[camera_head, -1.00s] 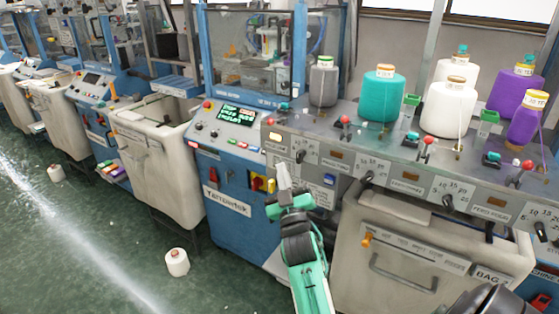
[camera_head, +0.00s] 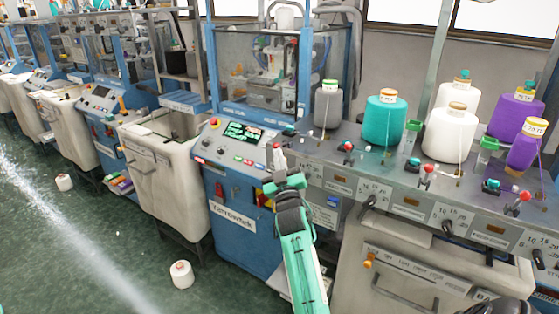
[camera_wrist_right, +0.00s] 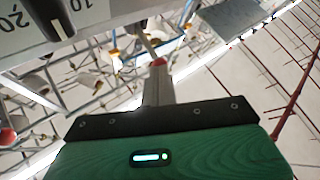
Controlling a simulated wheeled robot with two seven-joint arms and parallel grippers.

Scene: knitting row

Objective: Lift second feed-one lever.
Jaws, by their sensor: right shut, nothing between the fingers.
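My right gripper (camera_head: 277,156) points up at the left end of the grey feed panel, shut and empty. A small red ball (camera_head: 277,146) shows at its fingertips. In the right wrist view, the shut fingers (camera_wrist_right: 158,85) have a red ball (camera_wrist_right: 158,62) on a thin metal rod at their tip; touching or just apart, I cannot tell. I cannot tell which is the named lever. My left gripper is out of view.
A black knob (camera_wrist_right: 50,18) with a number scale is close by in the right wrist view. Grey, teal, white and purple yarn cones (camera_head: 386,121) stand on the panel top. A white bin (camera_head: 400,270) is below. A cone (camera_head: 181,274) lies on the green floor.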

